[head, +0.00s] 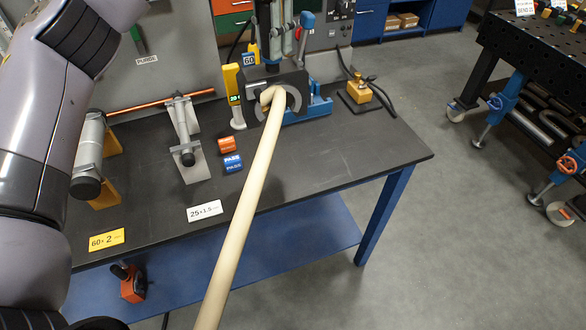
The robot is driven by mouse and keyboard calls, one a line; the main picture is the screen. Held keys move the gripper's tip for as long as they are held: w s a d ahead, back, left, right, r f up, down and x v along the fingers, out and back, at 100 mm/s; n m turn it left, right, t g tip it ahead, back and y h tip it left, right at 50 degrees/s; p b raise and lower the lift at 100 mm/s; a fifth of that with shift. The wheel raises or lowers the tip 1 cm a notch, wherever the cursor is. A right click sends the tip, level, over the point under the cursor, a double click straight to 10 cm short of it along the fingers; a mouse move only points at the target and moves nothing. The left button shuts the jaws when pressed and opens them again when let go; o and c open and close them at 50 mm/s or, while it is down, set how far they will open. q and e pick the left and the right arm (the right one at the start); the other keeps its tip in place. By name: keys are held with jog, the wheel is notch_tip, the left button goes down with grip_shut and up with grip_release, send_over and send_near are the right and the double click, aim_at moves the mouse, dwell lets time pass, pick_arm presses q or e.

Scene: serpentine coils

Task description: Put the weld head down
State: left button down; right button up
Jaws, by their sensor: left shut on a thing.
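The weld head (288,82), a dark body with a grey open ring, is at the back of the black bench by a blue clamp base (318,106). My left gripper (283,48) comes down from the top edge and is shut on its upper part; most of the gripper is cut off by the frame. I cannot tell whether the head rests on anything. A long pale rod (243,215) crosses in front and hides part of the ring. My right gripper is not in view.
A yellow gauge (234,97) stands just left of the head. A brass block (358,91) with a cable sits to the right. Tube stands (187,140), orange and blue blocks (232,162) and label cards (205,210) occupy the left. The bench's right front (350,160) is clear.

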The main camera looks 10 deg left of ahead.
pick_arm(q)
jog(key=shift+w+d+r, duration=0.1)
jog(key=shift+d, duration=0.25)
jog(key=shift+a+f, duration=0.1)
jog(key=shift+f, duration=0.2)
notch_tip(320, 180, down, 19)
jog(key=p, duration=0.2)
jog(key=shift+f, duration=0.2)
jog(key=shift+a, duration=0.1)
jog(key=c, duration=1.7)
grip_release()
jog(key=shift+f, duration=0.3)
jog(key=o, duration=0.5)
jog(key=shift+s+r, duration=0.1)
jog(key=shift+s, duration=0.1)
jog(key=shift+c, duration=0.2)
